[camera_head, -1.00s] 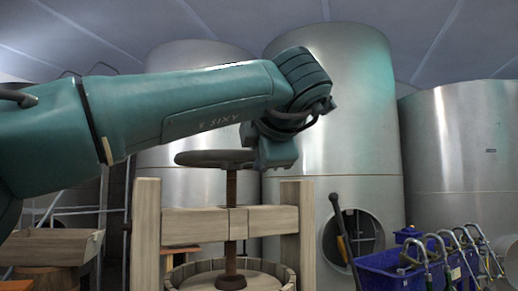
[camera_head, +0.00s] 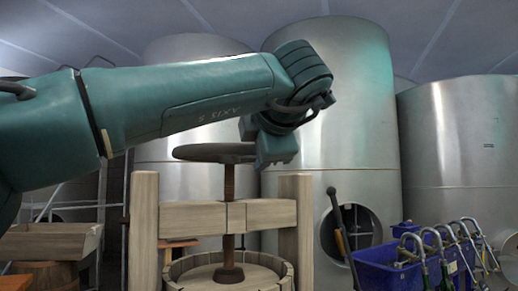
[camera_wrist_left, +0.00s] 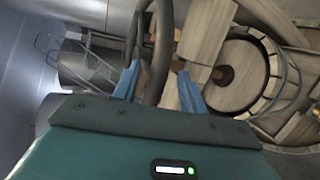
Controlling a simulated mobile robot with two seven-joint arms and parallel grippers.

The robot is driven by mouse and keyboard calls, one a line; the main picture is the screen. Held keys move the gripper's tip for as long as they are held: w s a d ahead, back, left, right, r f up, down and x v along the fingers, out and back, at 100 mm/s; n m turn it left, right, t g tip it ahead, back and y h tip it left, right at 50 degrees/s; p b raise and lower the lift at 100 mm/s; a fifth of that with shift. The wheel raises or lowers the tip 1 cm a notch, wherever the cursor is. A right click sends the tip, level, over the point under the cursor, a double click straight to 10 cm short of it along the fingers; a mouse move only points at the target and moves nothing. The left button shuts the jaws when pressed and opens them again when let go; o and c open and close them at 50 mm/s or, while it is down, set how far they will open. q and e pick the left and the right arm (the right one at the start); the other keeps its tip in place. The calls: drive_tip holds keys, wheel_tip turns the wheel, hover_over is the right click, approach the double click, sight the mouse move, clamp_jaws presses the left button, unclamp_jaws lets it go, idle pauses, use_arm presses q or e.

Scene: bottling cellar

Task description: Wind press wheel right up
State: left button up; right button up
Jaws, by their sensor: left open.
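The press wheel (camera_head: 215,153) is a dark, flat ring on top of a rusty upright screw (camera_head: 229,190). The screw passes through the press's wooden crossbeam (camera_head: 195,218) into the round wooden basket (camera_head: 190,272). My left gripper (camera_head: 262,163) is at the wheel's right edge in the head view. In the left wrist view, its two blue fingers (camera_wrist_left: 158,88) stand apart, with the dark wheel rim (camera_wrist_left: 161,45) passing between them. Whether either finger touches the rim cannot be told. My right gripper is in neither view.
Steel tanks (camera_head: 345,120) stand close behind the press. A wooden trough (camera_head: 50,242) is at the left.

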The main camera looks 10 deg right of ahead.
use_arm(q)
drive_tip(key=b+v, duration=0.2)
drive_tip(key=v, duration=1.1)
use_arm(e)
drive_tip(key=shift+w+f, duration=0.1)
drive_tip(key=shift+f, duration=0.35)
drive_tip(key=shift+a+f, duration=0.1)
